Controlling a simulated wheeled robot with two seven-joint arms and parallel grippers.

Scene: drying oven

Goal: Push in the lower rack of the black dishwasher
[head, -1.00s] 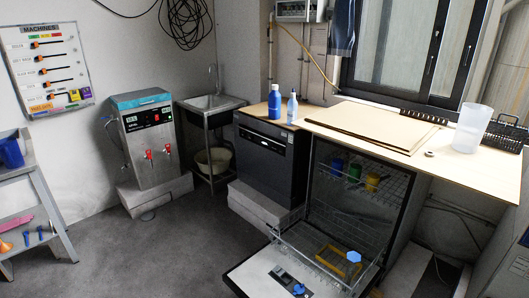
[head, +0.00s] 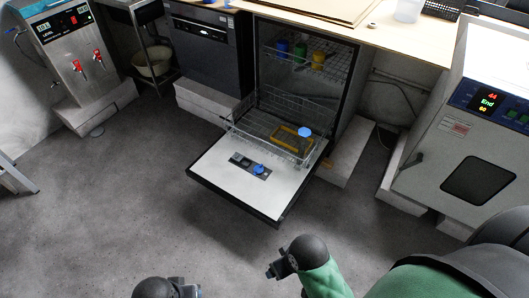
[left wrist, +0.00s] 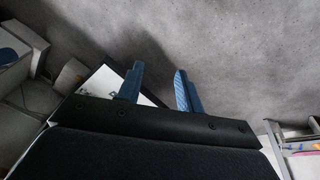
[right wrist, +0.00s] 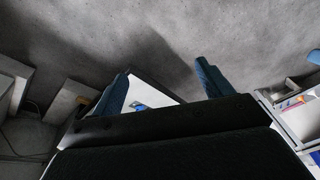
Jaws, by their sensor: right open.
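The open black dishwasher (head: 254,60) stands in the middle of the head view, its door (head: 215,168) folded down with the pale inner side up. The wire lower rack (head: 240,130) is pulled partly out, over the inner end of the door. It holds a yellow piece (head: 285,138) and a blue piece (head: 305,132). My left gripper (left wrist: 158,85) is open and empty in the left wrist view. My right gripper (right wrist: 163,80) is open and empty, with wider-set fingers. In the head view both arms are at the bottom, short of the door and not touching it.
The upper rack (head: 330,70) holds coloured cups. A closed black machine (head: 200,45) stands on a block to the left. A grey oven (head: 430,150) stands at the right. A steel boiler (head: 80,60) is at far left. Grey floor (head: 130,200) before the door is clear.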

